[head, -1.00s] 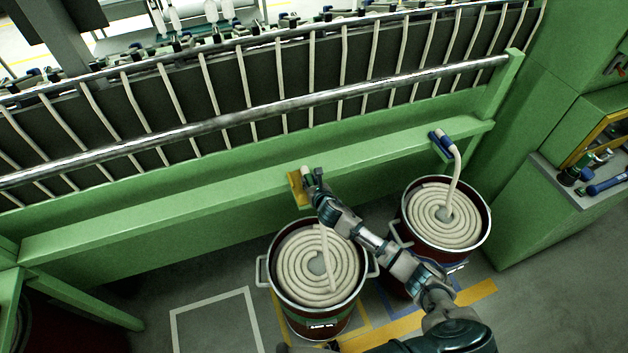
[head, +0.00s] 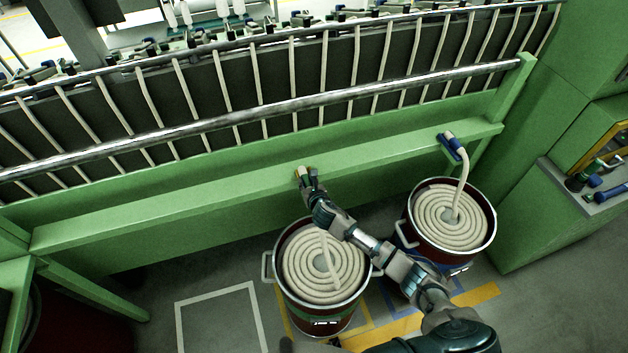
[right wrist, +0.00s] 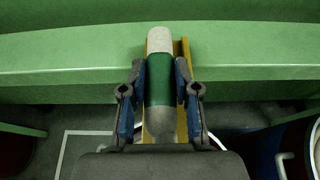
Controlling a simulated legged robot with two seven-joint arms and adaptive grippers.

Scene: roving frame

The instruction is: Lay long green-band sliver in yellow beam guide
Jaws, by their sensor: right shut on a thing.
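My right gripper (head: 308,183) is shut on the green-band sliver, at the front of the green beam (head: 230,198). In the right wrist view the sliver (right wrist: 160,42) is a thick white rope end with a green band, and the fingers (right wrist: 161,88) press on both sides of the band. The yellow beam guide (right wrist: 183,52) shows behind and beside the sliver, which lines up with it. I cannot tell whether the sliver touches the guide's bottom. In the head view the guide is mostly hidden by the gripper. The sliver's tail (head: 328,250) drops to the coiled can (head: 318,318) below. My left gripper is not in view.
A second coiled can (head: 408,235) stands at the right, its sliver (head: 462,175) rising to a blue guide (head: 451,145) on the beam. A metal rail (head: 250,112) runs above. A bench with tools (head: 590,185) is at the far right. The outlined floor square (head: 220,320) is empty.

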